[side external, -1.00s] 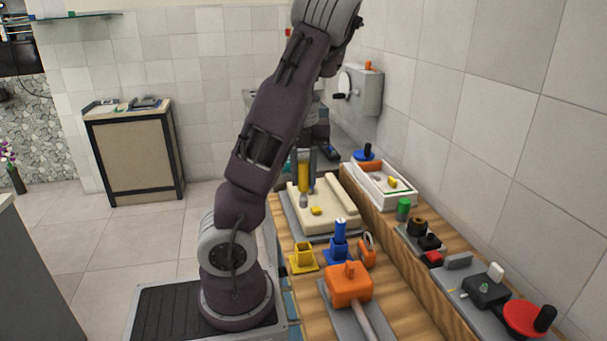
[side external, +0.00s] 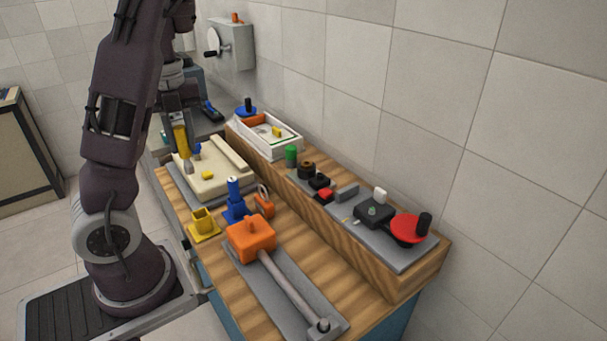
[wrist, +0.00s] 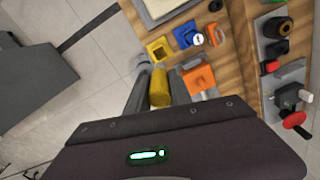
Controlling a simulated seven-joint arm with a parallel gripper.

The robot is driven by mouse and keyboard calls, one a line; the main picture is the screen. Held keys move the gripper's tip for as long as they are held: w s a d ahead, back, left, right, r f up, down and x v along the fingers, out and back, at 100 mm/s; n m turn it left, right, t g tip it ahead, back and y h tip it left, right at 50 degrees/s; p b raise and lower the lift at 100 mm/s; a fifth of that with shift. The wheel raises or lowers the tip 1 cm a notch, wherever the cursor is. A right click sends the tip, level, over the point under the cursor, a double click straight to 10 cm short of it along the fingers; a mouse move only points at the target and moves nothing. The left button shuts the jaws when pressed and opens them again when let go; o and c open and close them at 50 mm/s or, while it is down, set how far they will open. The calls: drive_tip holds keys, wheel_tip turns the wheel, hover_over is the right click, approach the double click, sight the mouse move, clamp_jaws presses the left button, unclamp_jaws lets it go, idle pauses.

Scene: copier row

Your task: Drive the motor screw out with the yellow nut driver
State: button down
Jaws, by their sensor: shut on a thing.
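My gripper (side external: 181,122) is shut on the yellow nut driver (side external: 181,138), which points down over the left part of the cream tray-like housing (side external: 228,180). The driver's grey socket end (side external: 188,166) is low over the housing; I cannot tell whether it touches anything. A small yellow block (side external: 208,175) lies right of the socket, and a small blue piece (side external: 197,149) shows behind it. The motor screw cannot be made out. In the wrist view the yellow driver (wrist: 160,88) sits between my gripper's fingers (wrist: 158,92).
A yellow square holder (side external: 204,226), a blue driver in its stand (side external: 236,205) and an orange ringed part (side external: 264,203) stand in front of the housing. An orange block with a grey rod (side external: 251,238) lies nearer. A white tray (side external: 284,147) and a red-handled crank (side external: 409,229) are on the raised shelf.

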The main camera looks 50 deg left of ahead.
drive_tip(key=w+d+r+n, duration=0.15)
drive_tip(key=w+d, duration=0.25)
drive_tip(key=w, duration=0.5)
drive_tip(key=w+d+r+n, duration=0.15)
drive_tip(key=w+d, duration=0.25)
drive_tip(key=w, duration=0.5)
drive_tip(key=w+d+n, duration=0.1)
drive_tip(key=w+d, duration=0.4)
drive_tip(key=d, duration=0.6)
drive_tip(key=w+d+f+n, duration=0.1)
drive_tip(key=w+d, duration=0.5)
drive_tip(key=d, duration=0.5)
drive_tip(key=shift+w+d+f+n, duration=0.2)
drive_tip(key=shift+w+f+n, duration=0.05)
drive_tip(key=shift+n, duration=0.15)
